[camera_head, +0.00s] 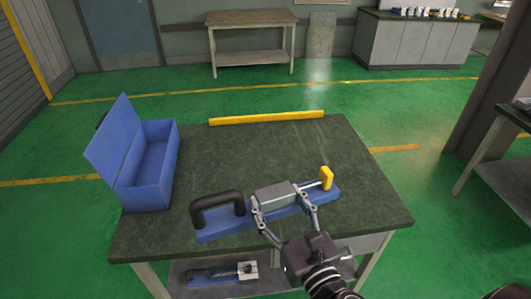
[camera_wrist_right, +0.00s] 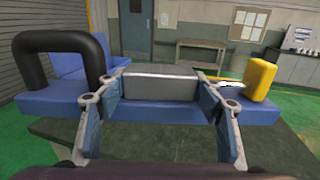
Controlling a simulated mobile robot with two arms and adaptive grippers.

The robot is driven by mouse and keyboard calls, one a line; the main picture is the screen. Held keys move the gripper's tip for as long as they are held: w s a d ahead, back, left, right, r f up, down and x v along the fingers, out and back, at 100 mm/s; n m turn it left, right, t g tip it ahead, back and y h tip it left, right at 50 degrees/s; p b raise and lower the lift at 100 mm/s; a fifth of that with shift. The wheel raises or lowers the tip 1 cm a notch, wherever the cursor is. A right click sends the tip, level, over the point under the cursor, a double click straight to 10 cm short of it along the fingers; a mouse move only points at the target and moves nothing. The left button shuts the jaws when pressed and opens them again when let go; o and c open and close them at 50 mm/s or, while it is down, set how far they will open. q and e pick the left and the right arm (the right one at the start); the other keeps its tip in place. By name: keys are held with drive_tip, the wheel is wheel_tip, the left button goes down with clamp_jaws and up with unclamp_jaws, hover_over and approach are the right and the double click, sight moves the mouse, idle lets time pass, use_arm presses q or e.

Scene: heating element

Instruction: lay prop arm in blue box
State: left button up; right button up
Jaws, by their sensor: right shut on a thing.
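The prop arm appears to be the long blue piece (camera_head: 222,227) with a black loop handle at its left end, a grey block in the middle and a yellow block at its right end. It spans the wrist view (camera_wrist_right: 40,103). My right gripper (camera_head: 284,207) is shut on it around the grey block, also in the wrist view (camera_wrist_right: 160,100). It is over the front of the table; I cannot tell whether it touches the top. The blue box (camera_head: 147,190) stands at the table's left with its lid tilted open to the left. My left gripper is not in view.
A yellow bar (camera_head: 266,117) lies along the table's (camera_head: 300,150) back edge. The tabletop between box and bar is clear. A similar blue piece (camera_head: 212,275) lies on the lower shelf. A wooden bench (camera_head: 252,18) and cabinets (camera_head: 415,42) stand far behind.

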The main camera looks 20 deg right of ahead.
drive_tip(key=w+d+f+m+h+p, duration=0.1)
drive_tip(key=w+d+h, duration=0.1)
drive_tip(key=w+d, duration=0.5)
drive_tip(key=w+d+f+m+h, duration=0.2)
drive_tip(key=w+d, duration=0.5)
drive_tip(key=d, duration=0.4)
drive_tip(key=shift+m+g+h+p, duration=0.3)
drive_tip(key=shift+g+h+p, duration=0.1)
drive_tip(key=shift+h, duration=0.4)
drive_tip(key=shift+d, duration=0.1)
drive_tip(key=shift+f+b, duration=6.15)
drive_tip(key=shift+f, duration=3.65)
drive_tip(key=shift+f, duration=0.2)
drive_tip(key=o, duration=1.9)
drive_tip(key=shift+s+f, duration=0.1)
